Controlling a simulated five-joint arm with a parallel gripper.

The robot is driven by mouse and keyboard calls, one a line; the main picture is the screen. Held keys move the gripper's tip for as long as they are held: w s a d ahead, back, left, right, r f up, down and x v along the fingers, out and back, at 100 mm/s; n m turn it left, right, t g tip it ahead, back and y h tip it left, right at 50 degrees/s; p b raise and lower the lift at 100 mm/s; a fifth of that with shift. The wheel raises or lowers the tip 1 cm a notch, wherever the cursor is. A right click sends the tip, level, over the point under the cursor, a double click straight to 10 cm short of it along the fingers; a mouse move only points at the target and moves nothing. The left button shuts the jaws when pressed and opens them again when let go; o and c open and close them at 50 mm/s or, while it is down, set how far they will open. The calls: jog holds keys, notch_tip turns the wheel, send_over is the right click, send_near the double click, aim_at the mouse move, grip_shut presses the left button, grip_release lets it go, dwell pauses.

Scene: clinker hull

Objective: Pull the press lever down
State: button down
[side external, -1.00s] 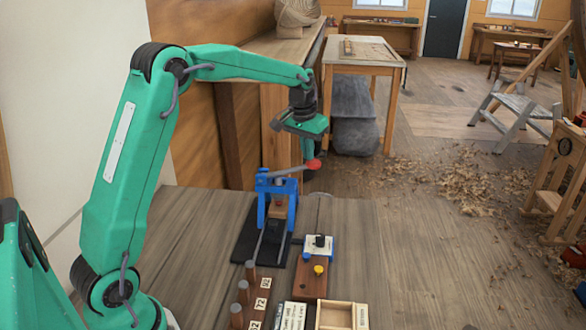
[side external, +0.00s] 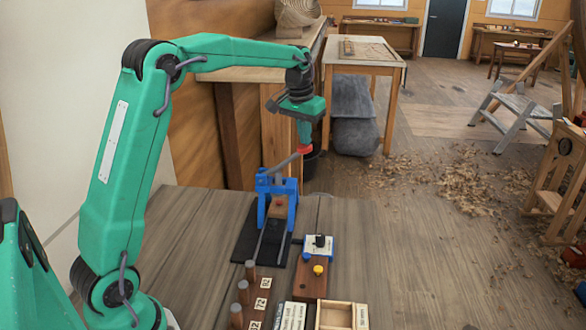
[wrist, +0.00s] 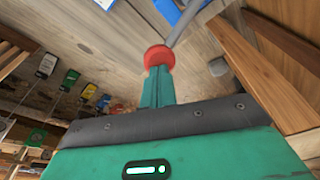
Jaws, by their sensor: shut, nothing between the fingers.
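The press (side external: 276,198) has a blue frame on a dark base at the far end of the bench. Its grey lever (side external: 285,163) slopes up to the right, ending in a red knob (side external: 305,149). My gripper (side external: 304,141) points down with its fingertips at the top of the knob. In the wrist view, the shut green fingers (wrist: 157,80) reach to the red knob (wrist: 159,56), and part of the grey lever (wrist: 188,22) shows beyond it. The fingers appear to touch the knob but do not hold it. The exact contact is too small to tell.
A small control box (side external: 318,246) stands right of the press, with a brown block (side external: 309,280) before it. Several wooden pegs (side external: 243,292) with number tags and an open wooden tray (side external: 342,315) are nearer. The bench right of these is clear.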

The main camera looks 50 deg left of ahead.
jog(key=shift+s+a+r, duration=0.1)
jog(key=shift+r, duration=0.8)
jog(key=shift+s+a+r, duration=0.15)
jog(key=shift+r, duration=0.75)
jog(key=shift+s+a+r, duration=0.1)
jog(key=shift+r, duration=0.8)
jog(key=shift+s+d+r, duration=0.3)
jog(key=shift+s+d, duration=0.1)
jog(key=shift+s, duration=0.1)
jog(key=s+d+m+t, duration=0.1)
jog(key=s+d, duration=0.5)
jog(key=s, duration=0.4)
jog(key=s+d+m+t, duration=0.1)
jog(key=s+d+t, duration=0.1)
jog(key=s+d, duration=0.6)
jog(key=s+f+m, duration=0.1)
jog(key=s+f, duration=0.5)
jog(key=s, duration=0.4)
jog(key=shift+f+h, duration=0.15)
jog(key=shift+h, duration=0.15)
jog(key=shift+s+a, duration=0.1)
